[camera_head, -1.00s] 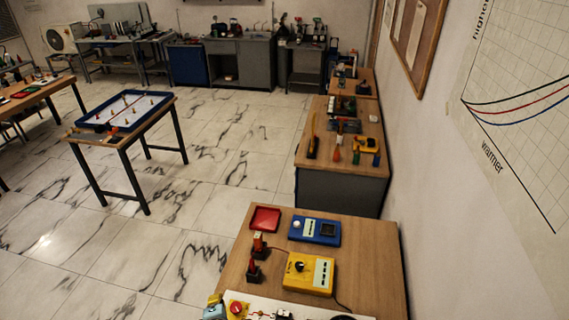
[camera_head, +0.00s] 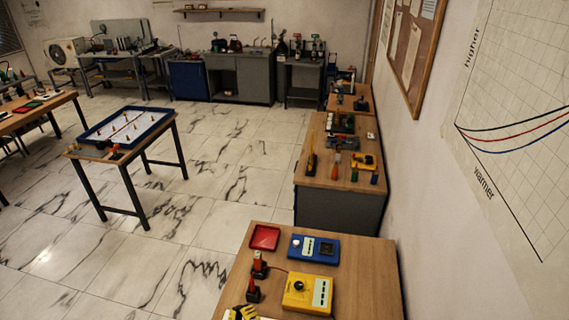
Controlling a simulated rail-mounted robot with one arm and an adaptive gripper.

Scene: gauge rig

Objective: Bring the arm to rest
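No part that I can make out as my arm or my gripper shows in the head view. The near wooden bench (camera_head: 365,277) fills the bottom middle. On it lie a yellow meter box (camera_head: 308,293), a blue box with a dark window (camera_head: 313,248) and a red tray (camera_head: 265,237). Two red-and-black upright pieces (camera_head: 257,274) stand left of the yellow box. A yellow-and-black thing (camera_head: 243,313) is cut off by the bottom edge, and I cannot tell what it is.
A second bench (camera_head: 350,182) with small tools stands behind, along the right wall. A table with a blue-rimmed board (camera_head: 125,126) stands at left. Grey cabinets (camera_head: 240,78) line the back wall. The marble floor (camera_head: 215,170) between them is clear.

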